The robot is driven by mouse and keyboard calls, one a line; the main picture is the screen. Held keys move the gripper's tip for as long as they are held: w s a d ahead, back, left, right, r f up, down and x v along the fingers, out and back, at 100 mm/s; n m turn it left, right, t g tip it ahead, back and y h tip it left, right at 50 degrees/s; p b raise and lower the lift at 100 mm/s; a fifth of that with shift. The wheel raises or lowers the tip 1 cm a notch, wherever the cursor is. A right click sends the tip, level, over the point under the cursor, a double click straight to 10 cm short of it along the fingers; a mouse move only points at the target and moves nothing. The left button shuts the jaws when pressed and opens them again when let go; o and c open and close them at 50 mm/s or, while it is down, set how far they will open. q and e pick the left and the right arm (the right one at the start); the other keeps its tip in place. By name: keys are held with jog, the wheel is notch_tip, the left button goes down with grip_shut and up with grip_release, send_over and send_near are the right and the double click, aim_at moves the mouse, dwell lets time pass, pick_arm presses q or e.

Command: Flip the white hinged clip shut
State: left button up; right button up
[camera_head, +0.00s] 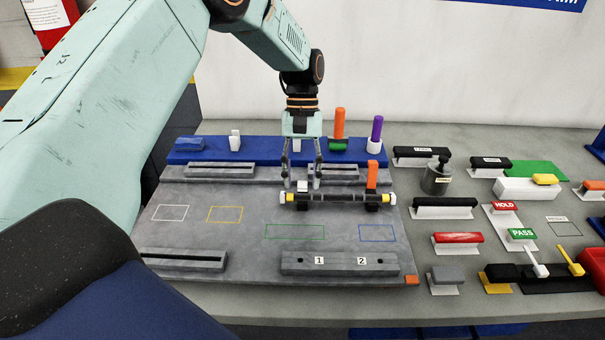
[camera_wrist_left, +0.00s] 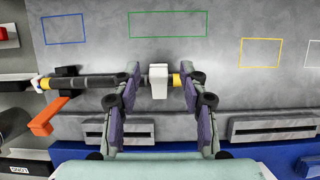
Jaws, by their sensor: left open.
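A dark bar (camera_head: 335,198) with yellow bands and pale ends lies across the grey fixture board. The white clip (camera_head: 303,186) sits at the bar's left part. In the left wrist view, the white clip (camera_wrist_left: 158,80) is a small block across the bar, beside a yellow band. I cannot tell whether it is fully closed. My left gripper (camera_head: 302,178) points down over the clip. In the left wrist view, its open fingers (camera_wrist_left: 157,88) stand on either side of the clip, apart from it. An orange clip (camera_head: 372,175) stands upright near the bar's right end. My right gripper is not in view.
A blue rack (camera_head: 195,152) with white, orange-green and purple pieces stands behind the board. A grey block (camera_head: 340,264) marked 1 and 2 lies in front. Handled tools, a dark weight (camera_head: 436,180) and HOLD and PASS stamps fill the right side. The board's left middle is clear.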

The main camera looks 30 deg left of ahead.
pick_arm(q)
jog(key=shift+s, duration=0.1)
jog(key=shift+w+f, duration=0.15)
jog(key=shift+w, duration=0.2)
jog(key=c, duration=0.4)
jog(key=shift+s, duration=0.15)
jog(key=c, duration=0.5)
grip_shut()
